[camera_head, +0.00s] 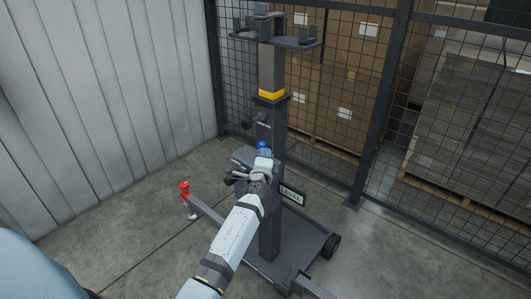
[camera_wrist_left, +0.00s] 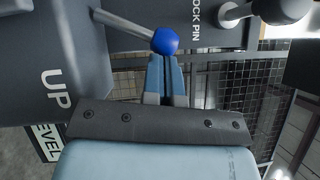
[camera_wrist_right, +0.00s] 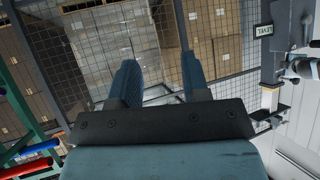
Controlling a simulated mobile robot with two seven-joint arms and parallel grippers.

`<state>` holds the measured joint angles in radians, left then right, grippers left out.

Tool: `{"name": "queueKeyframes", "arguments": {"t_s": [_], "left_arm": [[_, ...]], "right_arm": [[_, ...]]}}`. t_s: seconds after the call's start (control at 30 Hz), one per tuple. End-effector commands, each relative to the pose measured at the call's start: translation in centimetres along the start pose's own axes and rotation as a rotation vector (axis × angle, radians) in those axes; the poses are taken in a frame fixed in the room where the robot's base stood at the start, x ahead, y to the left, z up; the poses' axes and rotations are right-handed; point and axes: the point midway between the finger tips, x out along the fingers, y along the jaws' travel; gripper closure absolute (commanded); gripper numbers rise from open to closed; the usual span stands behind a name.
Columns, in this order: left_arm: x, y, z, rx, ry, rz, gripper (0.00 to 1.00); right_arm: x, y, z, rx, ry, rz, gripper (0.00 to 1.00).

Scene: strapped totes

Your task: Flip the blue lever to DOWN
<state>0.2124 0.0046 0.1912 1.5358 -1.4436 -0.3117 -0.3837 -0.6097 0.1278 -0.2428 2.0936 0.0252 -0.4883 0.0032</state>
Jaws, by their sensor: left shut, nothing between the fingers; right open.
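The blue lever shows as a blue ball knob (camera_head: 262,145) on the grey upright post (camera_head: 270,125) of a wheeled stand. In the left wrist view the blue knob (camera_wrist_left: 165,41) caps a metal rod that comes out of a dark housing marked UP (camera_wrist_left: 55,90). My left gripper (camera_head: 263,157) is close to the knob; its shut fingertips (camera_wrist_left: 165,62) lie right at the knob's edge, with nothing between them. Whether they touch it I cannot tell. My right gripper (camera_wrist_right: 160,75) is open and empty, away from the lever; the head view does not show it.
A dark knob handle (camera_wrist_left: 280,10) by the LOCK PIN label is near the lever. The stand has a LEVEL sign (camera_head: 291,196), a red-topped foot (camera_head: 185,188) and a wheel (camera_head: 331,245). Mesh fencing (camera_head: 340,150) stands behind, with boxes beyond. A corrugated wall (camera_head: 100,100) is at left.

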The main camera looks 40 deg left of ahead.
Motion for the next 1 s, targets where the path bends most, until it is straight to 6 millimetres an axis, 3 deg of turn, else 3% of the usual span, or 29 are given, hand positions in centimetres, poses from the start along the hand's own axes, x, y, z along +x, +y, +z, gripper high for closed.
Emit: {"name": "queueKeyframes", "arguments": {"t_s": [0.33, 0.7, 1.0], "left_arm": [[1.1, -2.4, 1.7, -0.199, -0.001, 0.136, 1.0], [2.4, -2.5, 3.5, -0.438, 0.001, 0.296, 1.0], [2.8, -1.7, 4.2, -0.473, 0.0, 0.318, 1.0]], "right_arm": [[-2.9, 0.2, -3.8, 0.004, -0.015, 0.013, 0.57], [-6.7, 0.0, -8.2, -0.044, 0.005, 0.015, 0.57], [-6.8, 0.0, -8.3, -0.043, 0.004, 0.014, 0.57]]}}
